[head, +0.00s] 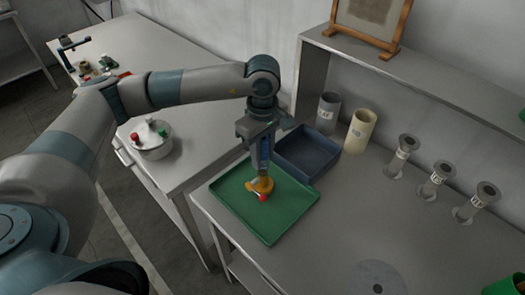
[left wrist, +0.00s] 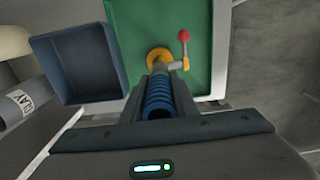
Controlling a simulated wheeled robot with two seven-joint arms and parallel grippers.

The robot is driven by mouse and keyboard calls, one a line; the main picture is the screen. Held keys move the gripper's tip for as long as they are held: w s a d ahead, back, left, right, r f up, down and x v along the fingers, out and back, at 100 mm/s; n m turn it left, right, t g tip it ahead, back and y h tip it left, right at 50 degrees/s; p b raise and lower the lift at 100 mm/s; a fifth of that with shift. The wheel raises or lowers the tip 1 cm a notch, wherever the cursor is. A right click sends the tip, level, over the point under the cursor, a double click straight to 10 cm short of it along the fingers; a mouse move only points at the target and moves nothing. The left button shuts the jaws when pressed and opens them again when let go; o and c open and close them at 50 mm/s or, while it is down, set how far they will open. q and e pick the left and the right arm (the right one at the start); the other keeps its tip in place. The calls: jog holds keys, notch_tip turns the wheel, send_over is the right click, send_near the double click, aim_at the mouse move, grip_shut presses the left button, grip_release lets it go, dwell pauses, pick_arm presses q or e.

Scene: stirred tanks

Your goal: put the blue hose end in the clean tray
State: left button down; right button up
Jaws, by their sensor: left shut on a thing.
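My left gripper (head: 263,160) is shut on the blue hose end (left wrist: 158,95) and points down over the green tray (head: 228,205). The hose end has a ribbed blue body, an orange-yellow collar (head: 262,186) and a small lever with a red knob (head: 263,198). The left wrist view shows the blue ribs between the fingers, with the collar and red knob (left wrist: 184,35) beyond, against the green tray (left wrist: 205,75). I cannot tell whether the fitting touches the tray floor. No label shows on the tray. My right gripper is not in view.
A dark blue bin (head: 308,155) stands right behind the green tray. Grey and cream cylinders (head: 360,130) and several labelled tubes (head: 437,180) stand to the right. A white pot (head: 152,143) with red and green knobs is on the left bench. The bench front right is mostly clear.

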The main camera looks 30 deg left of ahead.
pick_arm(q)
jog(key=shift+f, duration=0.15)
jog(key=c, duration=1.4)
grip_release()
jog(key=shift+r, duration=0.35)
notch_tip(320, 180, up, 10)
jog(key=b, duration=0.5)
jog(key=shift+r, duration=0.85)
